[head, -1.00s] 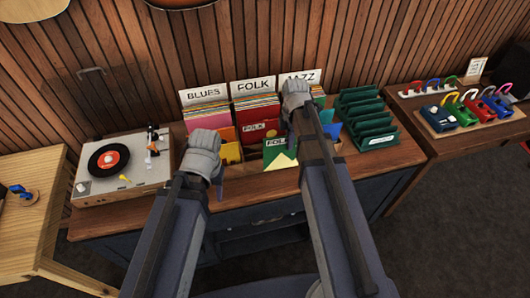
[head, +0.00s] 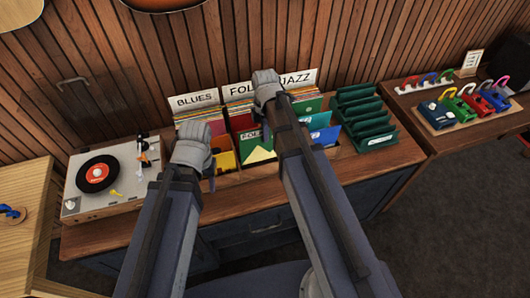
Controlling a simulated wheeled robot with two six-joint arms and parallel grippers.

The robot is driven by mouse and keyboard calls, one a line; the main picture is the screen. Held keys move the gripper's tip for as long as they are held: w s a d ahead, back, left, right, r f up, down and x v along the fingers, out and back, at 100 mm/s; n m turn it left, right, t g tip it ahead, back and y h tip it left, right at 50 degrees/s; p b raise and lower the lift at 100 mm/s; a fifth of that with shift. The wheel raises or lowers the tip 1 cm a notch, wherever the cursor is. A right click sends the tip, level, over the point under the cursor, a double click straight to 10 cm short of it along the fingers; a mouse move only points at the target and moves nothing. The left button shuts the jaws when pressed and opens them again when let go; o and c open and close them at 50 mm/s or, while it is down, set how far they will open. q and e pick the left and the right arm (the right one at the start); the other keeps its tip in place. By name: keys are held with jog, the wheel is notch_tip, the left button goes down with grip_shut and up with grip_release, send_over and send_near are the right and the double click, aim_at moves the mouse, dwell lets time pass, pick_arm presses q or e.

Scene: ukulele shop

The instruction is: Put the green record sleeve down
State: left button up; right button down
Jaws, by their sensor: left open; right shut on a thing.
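The green record sleeve (head: 257,146), with a FOLK label and a yellow triangle, shows low at the front of the FOLK section of the record bin, left of my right forearm. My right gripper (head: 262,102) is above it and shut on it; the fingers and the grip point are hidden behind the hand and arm. I cannot tell whether the sleeve's lower edge touches the bin. My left gripper (head: 211,168) is open and empty in front of the BLUES section, its fingers mostly hidden.
Signs read BLUES (head: 197,100), FOLK (head: 240,90) and JAZZ (head: 298,78) behind packed sleeves. A blue sleeve (head: 316,121) stands right of my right arm. A turntable (head: 98,179) is at left, a dark green slotted rack (head: 364,118) at right. A side table (head: 440,95) holds colourful small items.

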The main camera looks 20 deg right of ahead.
jog(key=b, duration=0.5)
send_over(265, 159)
jog(key=shift+w+f, duration=0.1)
jog(key=shift+f, duration=3.05)
jog(key=shift+f+b, duration=0.6)
jog(key=shift+b, duration=0.05)
jog(key=c, duration=1)
grip_release()
jog(key=shift+r, duration=0.1)
